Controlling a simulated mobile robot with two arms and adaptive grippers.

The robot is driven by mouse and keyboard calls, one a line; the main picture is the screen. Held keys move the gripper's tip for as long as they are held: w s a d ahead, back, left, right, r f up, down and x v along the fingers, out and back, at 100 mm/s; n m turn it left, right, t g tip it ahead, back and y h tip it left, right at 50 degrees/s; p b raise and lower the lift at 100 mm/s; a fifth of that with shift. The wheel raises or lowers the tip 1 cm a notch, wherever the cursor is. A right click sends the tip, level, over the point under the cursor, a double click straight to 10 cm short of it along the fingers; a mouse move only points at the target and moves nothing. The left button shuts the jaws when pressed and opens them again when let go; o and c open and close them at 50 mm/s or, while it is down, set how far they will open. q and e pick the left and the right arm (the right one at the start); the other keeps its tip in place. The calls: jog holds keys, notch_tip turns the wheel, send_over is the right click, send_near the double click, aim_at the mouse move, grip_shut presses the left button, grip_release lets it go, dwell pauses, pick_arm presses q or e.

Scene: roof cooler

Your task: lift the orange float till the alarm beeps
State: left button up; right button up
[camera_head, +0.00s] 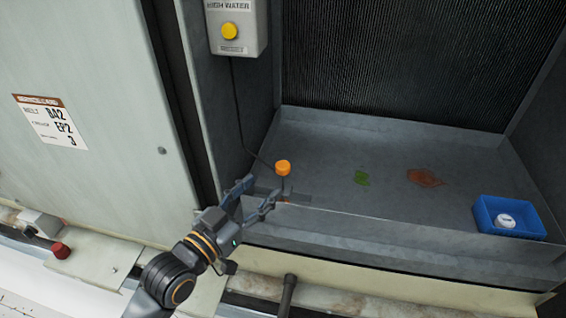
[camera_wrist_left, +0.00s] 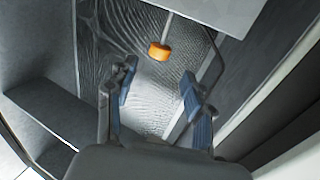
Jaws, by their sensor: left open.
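The orange float (camera_head: 283,167) sits on a thin stem near the front left corner of the metal basin. My left gripper (camera_head: 257,196) is open just in front of it, near the basin's front wall. In the left wrist view the float (camera_wrist_left: 159,51) shows ahead of the open fingers (camera_wrist_left: 157,86), apart from them, with nothing between the fingers. The alarm box (camera_head: 235,27) marked HIGH WATER, with a yellow button (camera_head: 230,31), hangs above on the left. A thin cable runs down from it. My right gripper is not in view.
A blue tray (camera_head: 484,216) with a white round thing (camera_head: 506,220) stands at the basin's right. A green patch (camera_head: 361,178) and a brown patch (camera_head: 425,178) lie on the basin floor. The basin's front wall (camera_head: 400,240) runs beside my gripper; a panel (camera_head: 80,100) stands left.

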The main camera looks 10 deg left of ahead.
aim_at(279, 172)
pick_arm(q)
jog(key=p+x, duration=0.1)
jog(key=x, duration=0.8)
jog(key=shift+p, duration=0.4)
grip_shut()
